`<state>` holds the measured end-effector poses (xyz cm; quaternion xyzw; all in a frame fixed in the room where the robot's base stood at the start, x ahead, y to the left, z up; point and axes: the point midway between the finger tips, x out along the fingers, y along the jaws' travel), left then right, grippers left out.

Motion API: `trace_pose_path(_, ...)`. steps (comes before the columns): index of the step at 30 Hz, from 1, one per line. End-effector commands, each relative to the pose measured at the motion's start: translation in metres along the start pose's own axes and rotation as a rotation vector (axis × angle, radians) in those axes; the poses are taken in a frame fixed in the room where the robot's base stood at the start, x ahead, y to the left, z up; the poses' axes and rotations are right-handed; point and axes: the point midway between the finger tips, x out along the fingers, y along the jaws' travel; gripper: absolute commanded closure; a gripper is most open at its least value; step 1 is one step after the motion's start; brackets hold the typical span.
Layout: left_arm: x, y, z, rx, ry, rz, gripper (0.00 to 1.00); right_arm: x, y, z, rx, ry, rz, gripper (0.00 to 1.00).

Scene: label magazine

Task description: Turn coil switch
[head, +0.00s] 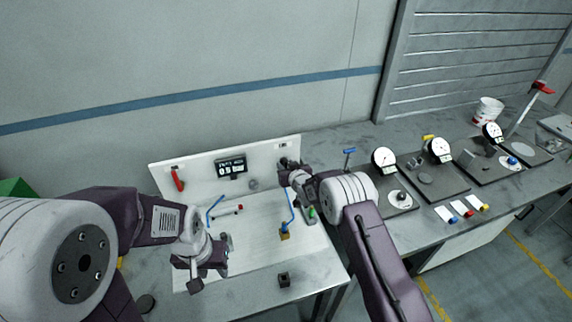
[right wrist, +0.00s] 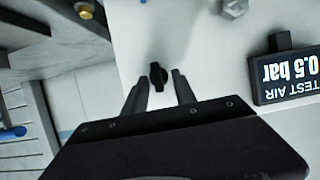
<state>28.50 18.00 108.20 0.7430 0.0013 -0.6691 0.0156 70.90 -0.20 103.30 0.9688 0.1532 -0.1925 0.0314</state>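A small black rotary knob (right wrist: 157,75), which looks like the coil switch, sits on the white upright panel (head: 205,185). In the right wrist view it lies between and just beyond the fingertips of my right gripper (right wrist: 160,84). The fingers are apart, and I see no clear contact with the knob. In the head view my right gripper (head: 290,172) is at the panel's upper right and hides the knob. My left gripper (head: 196,274) hangs over the front left of the white bench board; its finger opening is unclear.
A display (head: 231,168) on the panel reads "TEST AIR 0.5 bar" in the wrist view. A red handle (head: 177,180) is at the panel's left. Dial gauges (head: 384,158) stand to the right.

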Motion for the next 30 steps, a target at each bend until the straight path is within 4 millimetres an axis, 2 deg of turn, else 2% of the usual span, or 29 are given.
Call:
trace_pose_path(9,-0.0006,0.0001,-0.0001,0.0,0.0,0.0,0.64,0.0043,0.0001,0.0,0.0,0.001,0.0,0.67)
trace_pose_path(10,-0.0006,0.0001,-0.0001,0.0,0.0,0.0,0.64,0.0042,0.0001,0.0001,0.0,0.001,0.0,0.7)
trace_pose_path(13,-0.0006,0.0001,-0.0001,0.0,0.0,0.0,0.64,0.0042,0.0001,0.0,-0.001,0.001,0.0,0.98)
trace_pose_path(14,-0.0006,0.0,-0.0001,0.0,0.0,0.0,0.64,0.0041,0.0001,0.0,-0.001,0.001,0.0,1.0)
trace_pose_path(30,0.0039,0.0,0.0004,0.0,0.0,0.0,0.64,0.0046,0.0011,0.0014,0.03,0.001,-0.012,1.0)
